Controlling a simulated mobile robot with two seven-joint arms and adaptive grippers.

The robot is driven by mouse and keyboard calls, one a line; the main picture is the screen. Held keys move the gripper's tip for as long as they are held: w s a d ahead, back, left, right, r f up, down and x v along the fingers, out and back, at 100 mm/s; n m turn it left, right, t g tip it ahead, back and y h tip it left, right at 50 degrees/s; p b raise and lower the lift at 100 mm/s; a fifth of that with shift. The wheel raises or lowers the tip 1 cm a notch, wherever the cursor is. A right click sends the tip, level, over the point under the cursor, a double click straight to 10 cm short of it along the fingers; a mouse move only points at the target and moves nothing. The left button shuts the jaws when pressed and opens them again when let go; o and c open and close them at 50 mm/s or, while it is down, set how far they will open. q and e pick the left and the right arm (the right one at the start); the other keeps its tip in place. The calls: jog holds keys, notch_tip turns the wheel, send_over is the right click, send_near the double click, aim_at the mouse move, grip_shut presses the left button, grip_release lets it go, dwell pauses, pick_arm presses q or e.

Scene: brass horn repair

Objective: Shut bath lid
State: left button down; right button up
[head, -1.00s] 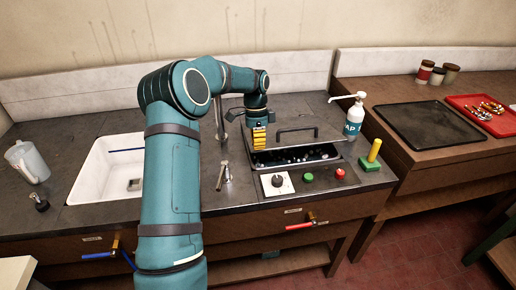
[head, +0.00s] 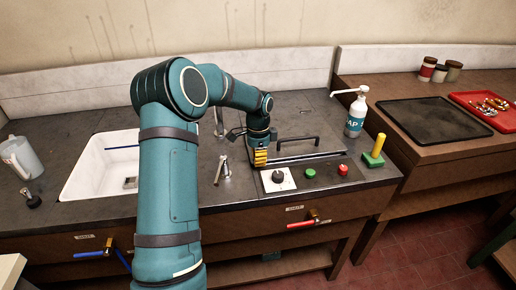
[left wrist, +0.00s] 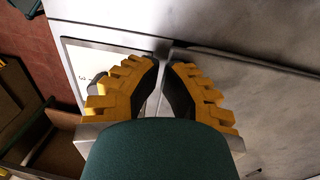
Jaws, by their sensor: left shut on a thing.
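The bath lid (head: 312,150) is a grey plate with a dark bar handle (head: 297,141). It lies nearly flat over the bath in the counter, with a thin dark line along its front side. My left gripper (head: 260,160), with yellow fingers, is at the lid's front left corner. In the left wrist view the lid (left wrist: 265,85) is at the right, and the fingertips (left wrist: 168,62) close in around a narrow bit at its edge; the exact grip is hard to see. The bath's inside is hidden. My right gripper is out of view.
A control panel with a dial (head: 278,177), green button (head: 309,172) and red button (head: 343,169) sits in front of the bath. A soap bottle (head: 355,115) and a green block with a yellow post (head: 374,152) stand to the right.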

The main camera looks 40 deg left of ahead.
pick_arm(q)
jog(key=shift+s+d+f+t+y+b, duration=0.15)
jog(key=shift+f+t+y+b, duration=0.4)
jog(key=shift+f+b, duration=0.5)
jog(key=shift+r, duration=0.1)
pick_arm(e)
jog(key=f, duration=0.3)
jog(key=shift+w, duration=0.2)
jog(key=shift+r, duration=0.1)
pick_arm(q)
jog(key=shift+d+r+p, duration=0.1)
jog(key=shift+r+p, duration=0.4)
notch_tip(320, 180, up, 4)
jog(key=p, duration=0.3)
jog(key=shift+r, duration=0.2)
notch_tip(320, 180, up, 9)
jog(key=p, duration=0.1)
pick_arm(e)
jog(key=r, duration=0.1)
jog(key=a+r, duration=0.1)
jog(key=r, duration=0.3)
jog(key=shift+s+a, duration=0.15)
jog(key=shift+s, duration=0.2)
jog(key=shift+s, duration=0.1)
